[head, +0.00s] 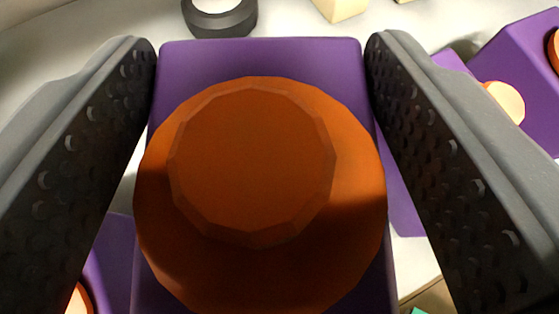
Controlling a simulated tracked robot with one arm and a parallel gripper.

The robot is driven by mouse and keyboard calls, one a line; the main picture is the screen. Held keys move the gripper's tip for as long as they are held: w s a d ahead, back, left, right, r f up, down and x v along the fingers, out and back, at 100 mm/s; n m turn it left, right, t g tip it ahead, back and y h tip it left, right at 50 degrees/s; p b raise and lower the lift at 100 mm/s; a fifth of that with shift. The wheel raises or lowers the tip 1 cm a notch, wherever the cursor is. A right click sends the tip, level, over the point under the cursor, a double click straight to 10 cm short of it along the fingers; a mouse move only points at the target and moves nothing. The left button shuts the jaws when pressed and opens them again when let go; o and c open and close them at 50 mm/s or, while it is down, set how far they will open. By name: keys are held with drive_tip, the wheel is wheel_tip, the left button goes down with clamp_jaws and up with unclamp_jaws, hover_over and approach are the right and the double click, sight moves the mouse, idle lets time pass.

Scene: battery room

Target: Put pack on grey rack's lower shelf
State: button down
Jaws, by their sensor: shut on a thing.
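A purple pack (262,55) with a large round orange knob (250,165) on top fills the middle of the head view. My gripper (262,75) is shut on the purple pack, with one dark, dimpled finger pad against its left side and the other against its right side. The knob is close to the camera and hides most of the pack's top. The pack's underside is hidden, so I cannot tell if it touches the surface below. The grey rack and its lower shelf cannot be made out in this view.
Another purple block (510,70) with orange parts stands at the right, close to the right finger. A further purple piece (112,262) shows at the lower left. A black ring-shaped item (220,20) and a cream block (340,8) lie on the pale surface (290,22) at the top.

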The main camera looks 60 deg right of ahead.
drive_tip(key=shift+f+b, duration=0.95)
drive_tip(key=shift+f, duration=2.1)
drive_tip(key=shift+r, duration=0.1)
drive_tip(key=shift+c, duration=2.2)
unclamp_jaws()
drive_tip(key=shift+s+a+r, duration=0.15)
drive_tip(key=shift+a+r, duration=0.05)
drive_tip(key=shift+a, duration=0.1)
drive_tip(key=p+v, duration=0.3)
drive_tip(key=v, duration=0.8)
drive_tip(key=shift+s, duration=0.15)
